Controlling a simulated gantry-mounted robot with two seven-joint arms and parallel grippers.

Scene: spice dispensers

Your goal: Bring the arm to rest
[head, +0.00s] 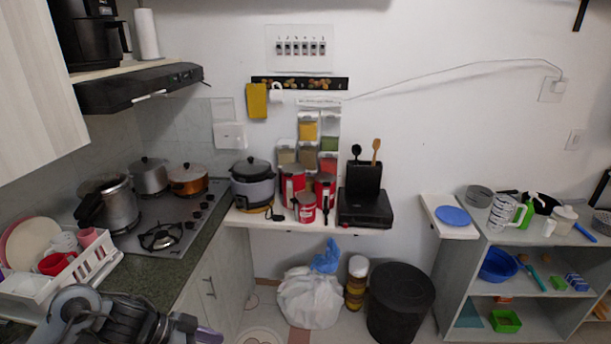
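My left arm comes in at the lower left corner, beside the dish rack and over the near end of the counter. The dark end of it, where my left gripper (185,324) seems to be, is low by the counter's edge. Its fingers are not clear, so I cannot tell whether they are open or shut, and I see nothing held. My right gripper is not in view. The spice dispensers (308,128) are on the wall above the small shelf, with yellow, green and brown contents, apart from my arm.
A white dish rack (88,266) with dishes stands close to my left arm. Pots and a stove (160,238) are behind it. The wall shelf (258,219) holds a rice cooker, red canisters and a black appliance. A black bin (399,305) and white bag (310,299) are on the floor.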

